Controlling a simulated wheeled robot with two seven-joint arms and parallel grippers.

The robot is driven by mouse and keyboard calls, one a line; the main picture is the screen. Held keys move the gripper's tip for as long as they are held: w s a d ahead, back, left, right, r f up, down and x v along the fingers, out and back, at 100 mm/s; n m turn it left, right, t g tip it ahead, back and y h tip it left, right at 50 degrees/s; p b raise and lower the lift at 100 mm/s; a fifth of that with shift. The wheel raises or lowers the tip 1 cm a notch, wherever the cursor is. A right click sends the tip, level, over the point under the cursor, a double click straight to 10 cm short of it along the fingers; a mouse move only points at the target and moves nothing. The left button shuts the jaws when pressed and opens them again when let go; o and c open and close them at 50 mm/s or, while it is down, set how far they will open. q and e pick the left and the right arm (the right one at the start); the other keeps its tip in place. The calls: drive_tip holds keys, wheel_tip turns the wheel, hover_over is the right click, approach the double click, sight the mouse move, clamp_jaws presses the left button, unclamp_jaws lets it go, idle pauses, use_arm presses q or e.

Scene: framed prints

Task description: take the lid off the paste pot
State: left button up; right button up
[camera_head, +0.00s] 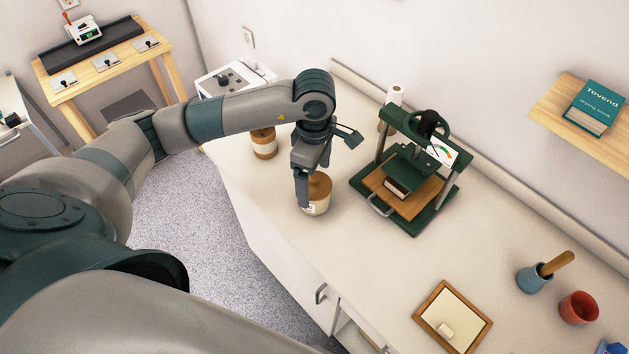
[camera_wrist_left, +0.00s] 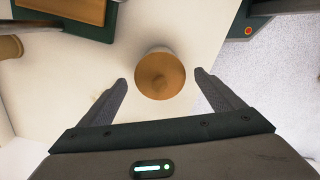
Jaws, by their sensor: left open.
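The paste pot (camera_head: 314,207) stands upright on the counter, a pale pot with a round brown lid (camera_head: 321,186). In the left wrist view, the lid (camera_wrist_left: 160,74) shows from above with a small knob in its middle and seems seated on the pot. My left gripper (camera_head: 313,182) is open at the pot. In the wrist view its two fingers stand on either side of the lid, with a visible gap on each side. One finger and the wrist hide part of the pot in the head view. My right gripper is not in view.
A green press (camera_head: 412,221) stands close to the right of the pot. A brown jar (camera_head: 264,142) is behind it to the left. A framed board (camera_head: 430,317), a blue mortar (camera_head: 531,279) and a red cup (camera_head: 578,308) are farther right. The counter in front of the press is clear.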

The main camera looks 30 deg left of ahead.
sight(319, 185)
use_arm(q)
drive_tip(key=shift+c, duration=0.5)
drive_tip(key=c, duration=1)
drive_tip(key=shift+r, duration=0.15)
drive_tip(key=shift+r+b, duration=0.5)
drive_tip(key=r+b, duration=0.1)
drive_tip(key=d+r+b, duration=0.1)
drive_tip(key=r, duration=0.1)
drive_tip(key=shift+w+d, duration=0.1)
drive_tip(key=shift+w, duration=0.05)
drive_tip(key=w+d+r+b, duration=0.1)
drive_tip(key=d+r+b, duration=0.2)
drive_tip(key=d+r, duration=0.3)
drive_tip(key=d, duration=0.4)
drive_tip(key=shift+w+d+r, duration=0.2)
drive_tip(key=shift+w+r, duration=0.1)
drive_tip(key=shift+r, duration=0.1)
